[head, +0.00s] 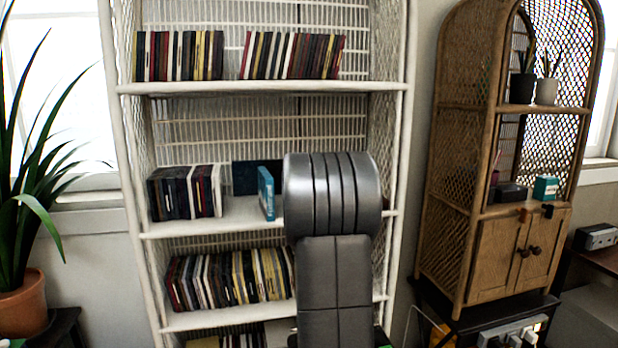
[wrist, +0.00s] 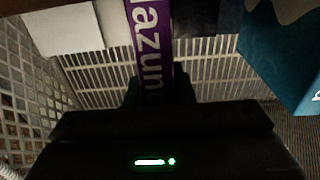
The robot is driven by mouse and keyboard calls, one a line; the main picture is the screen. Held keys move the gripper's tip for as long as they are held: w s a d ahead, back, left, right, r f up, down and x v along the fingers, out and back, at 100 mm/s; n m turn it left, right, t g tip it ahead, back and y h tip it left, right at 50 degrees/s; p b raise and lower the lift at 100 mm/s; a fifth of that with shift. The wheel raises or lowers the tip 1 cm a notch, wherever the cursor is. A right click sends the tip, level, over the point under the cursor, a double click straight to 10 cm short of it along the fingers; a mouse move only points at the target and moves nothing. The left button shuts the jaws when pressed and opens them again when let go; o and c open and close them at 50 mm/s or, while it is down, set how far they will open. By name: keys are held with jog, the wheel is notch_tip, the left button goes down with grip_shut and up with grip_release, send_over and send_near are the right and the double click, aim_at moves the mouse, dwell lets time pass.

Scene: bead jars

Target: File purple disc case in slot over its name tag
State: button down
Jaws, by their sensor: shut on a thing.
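The purple disc case (wrist: 150,45) stands edge-on in the wrist view, with pale lettering reading "azun" along its spine. My gripper (wrist: 157,92) is shut on its near end. In the wrist view, pale case edges are to its left, dark ones beside it, and a teal case (wrist: 285,60) to its right. In the head view the purple case and my gripper are hidden, apparently behind my grey arm. I cannot make out any name tag or an empty slot over one.
A white wicker shelf (head: 265,88) holds rows of cases on several boards. On the middle board a block of cases (head: 186,192) stands left, with a gap before a teal case (head: 266,192) and a dark panel (head: 243,178). A wicker cabinet (head: 470,150) stands right, a potted plant (head: 22,300) left.

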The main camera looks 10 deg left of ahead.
jog(key=shift+f+b, duration=0.6)
jog(key=shift+f, duration=0.2)
jog(key=c, duration=1.2)
grip_release()
jog(key=shift+o, duration=0.2)
jog(key=b+v, duration=0.2)
jog(key=v, duration=1.2)
jog(key=shift+b, duration=0.35)
jog(key=shift+w+a, duration=0.1)
jog(key=shift+w, duration=0.05)
jog(key=p+x, duration=0.3)
jog(key=x, duration=1)
jog(key=shift+w+a, duration=0.15)
jog(key=shift+w, duration=0.2)
jog(key=shift+r, duration=0.2)
